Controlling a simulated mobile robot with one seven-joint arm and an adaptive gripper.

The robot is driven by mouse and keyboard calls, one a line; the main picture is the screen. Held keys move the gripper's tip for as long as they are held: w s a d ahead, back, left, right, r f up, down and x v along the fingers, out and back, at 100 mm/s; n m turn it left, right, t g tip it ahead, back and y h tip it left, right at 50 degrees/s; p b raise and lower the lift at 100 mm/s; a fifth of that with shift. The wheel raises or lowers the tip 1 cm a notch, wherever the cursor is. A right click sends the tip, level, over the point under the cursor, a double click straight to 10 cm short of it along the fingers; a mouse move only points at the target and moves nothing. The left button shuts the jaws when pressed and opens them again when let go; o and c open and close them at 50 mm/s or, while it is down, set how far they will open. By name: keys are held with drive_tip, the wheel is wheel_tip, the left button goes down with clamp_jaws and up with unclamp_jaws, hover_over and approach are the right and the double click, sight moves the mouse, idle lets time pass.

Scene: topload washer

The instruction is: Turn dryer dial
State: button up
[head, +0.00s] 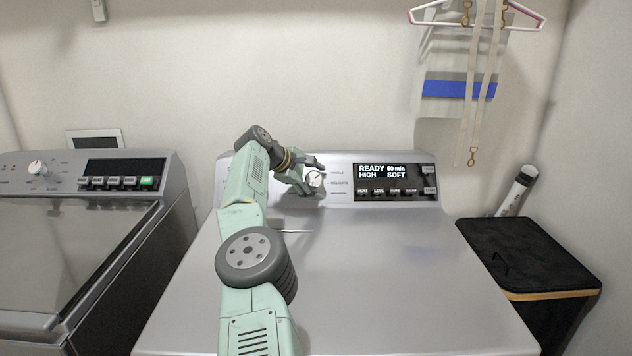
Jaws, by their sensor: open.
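The dryer (400,270) stands in the middle of the head view, with a control panel along its back. Its round dial (316,179) is white and silver and sits on the panel, left of the lit display (394,182). My gripper (318,180) is open at the dial, with one finger above it and one below it. I cannot tell whether the fingers touch the dial. The left part of the panel is hidden behind my arm.
The washer (80,245) with its own dial (38,168) stands at the left. A black hamper (530,255) stands at the right. A hanger with straps (478,20) hangs above on the wall. The dryer top is clear apart from my arm above it.

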drive_tip(key=shift+s+a+r, duration=0.15)
drive_tip(key=shift+a+r, duration=0.2)
drive_tip(key=v, duration=1.1)
drive_tip(key=shift+s, duration=0.2)
drive_tip(key=shift+d, duration=0.1)
